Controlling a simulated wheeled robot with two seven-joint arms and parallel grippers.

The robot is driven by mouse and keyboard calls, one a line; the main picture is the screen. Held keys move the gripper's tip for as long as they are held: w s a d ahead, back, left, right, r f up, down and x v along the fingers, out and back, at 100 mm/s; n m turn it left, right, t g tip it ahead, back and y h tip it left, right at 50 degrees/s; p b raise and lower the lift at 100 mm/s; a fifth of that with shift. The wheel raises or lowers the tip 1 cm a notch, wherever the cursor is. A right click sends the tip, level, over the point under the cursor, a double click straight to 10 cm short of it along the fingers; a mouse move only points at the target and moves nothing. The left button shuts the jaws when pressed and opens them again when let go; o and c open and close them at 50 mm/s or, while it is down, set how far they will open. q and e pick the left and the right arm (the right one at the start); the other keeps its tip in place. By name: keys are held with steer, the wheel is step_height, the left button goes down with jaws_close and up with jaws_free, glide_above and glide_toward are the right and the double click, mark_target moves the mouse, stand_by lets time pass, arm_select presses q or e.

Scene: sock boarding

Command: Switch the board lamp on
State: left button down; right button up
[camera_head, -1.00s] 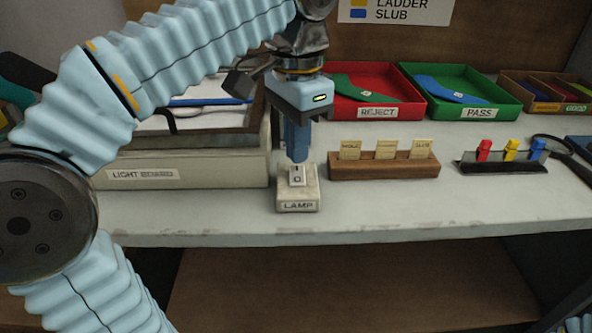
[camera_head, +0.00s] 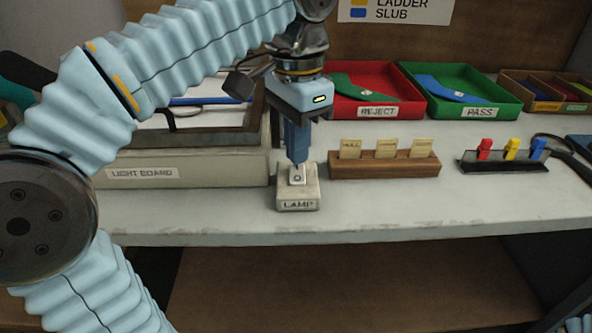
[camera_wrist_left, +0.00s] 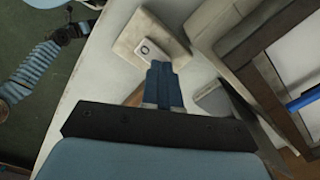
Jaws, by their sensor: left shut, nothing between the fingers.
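The lamp switch box (camera_head: 298,195) is a small cream block labelled LAMP, standing near the front edge of the table. A white rocker (camera_head: 297,178) marked with an O sits on its top; it also shows in the left wrist view (camera_wrist_left: 146,48). My left gripper (camera_head: 297,160) is shut and empty. It points down with its fingertips at the far end of the rocker, touching or just above it; I cannot tell which. The fingers hide that end of the rocker. The light board (camera_head: 190,172) stands left of the box, partly behind my left arm. My right gripper is not in view.
A wooden block with cards (camera_head: 385,165) stands just right of the lamp box. Behind are a red REJECT tray (camera_head: 377,112) and a green PASS tray (camera_head: 478,112). A black rack with coloured clips (camera_head: 510,162) is farther right. The table front is clear.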

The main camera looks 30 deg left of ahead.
mark_target(297, 167)
arm_select(q)
steer(key=shift+f+b, duration=0.5)
steer(key=shift+f, duration=0.25)
stand_by(0.3)
step_height(297, 167, up, 3)
steer(key=p, duration=0.3)
step_height(297, 167, up, 2)
steer(key=p, duration=0.2)
steer(key=shift+r+p, duration=0.1)
steer(key=shift+p, duration=0.2)
steer(key=shift+r+p, duration=0.55)
steer(key=shift+r, duration=0.4)
